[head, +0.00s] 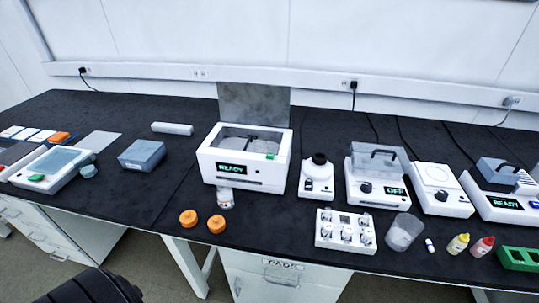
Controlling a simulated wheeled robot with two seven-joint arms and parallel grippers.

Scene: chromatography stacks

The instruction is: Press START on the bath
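A white box-shaped bath (245,182) stands near the middle of the black bench in the head view. Its grey lid (254,104) is raised upright at the back, and the basin inside is open to view. A lit display (232,169) on its front reads READY. A small green button (271,156) sits on the top at the right front; any lettering on it is too small to read. Neither of my grippers shows. A dark ribbed part of mine is at the bottom left edge, well away from the bath.
A small clear jar (225,198) stands close in front of the bath, with orange caps (216,224) nearby. A white vial rack (345,231) and a clear beaker (404,232) are at front right. Other devices line the right. A blue-grey box (142,155) is at left.

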